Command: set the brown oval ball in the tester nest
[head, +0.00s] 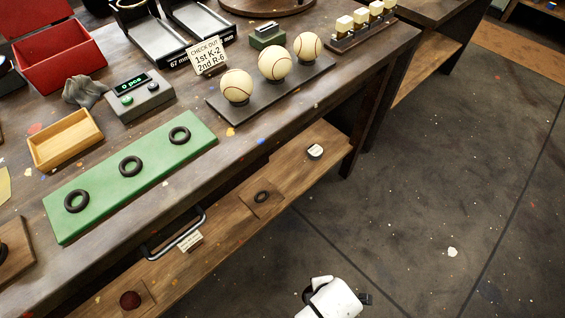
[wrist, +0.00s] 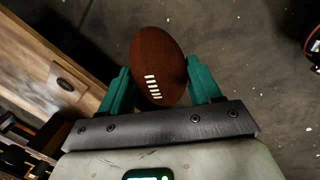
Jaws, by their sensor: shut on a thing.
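The brown oval ball (wrist: 157,60) with white laces shows in the wrist view, held between the two green fingers of my gripper (wrist: 159,80). The gripper is shut on its sides and holds it above the dark floor. The ball is not visible in the head view. I cannot tell which thing is the tester nest. That plate seems to show in the wrist view (wrist: 68,83), left of the ball.
Three cream stitched balls (head: 274,63) stand on a dark board. A grey counter (head: 140,97), a wooden tray (head: 65,138), a red box (head: 58,60) and a sign (head: 207,57) share the bench. A handle (head: 175,235) fronts the shelf. The floor right of the bench is open.

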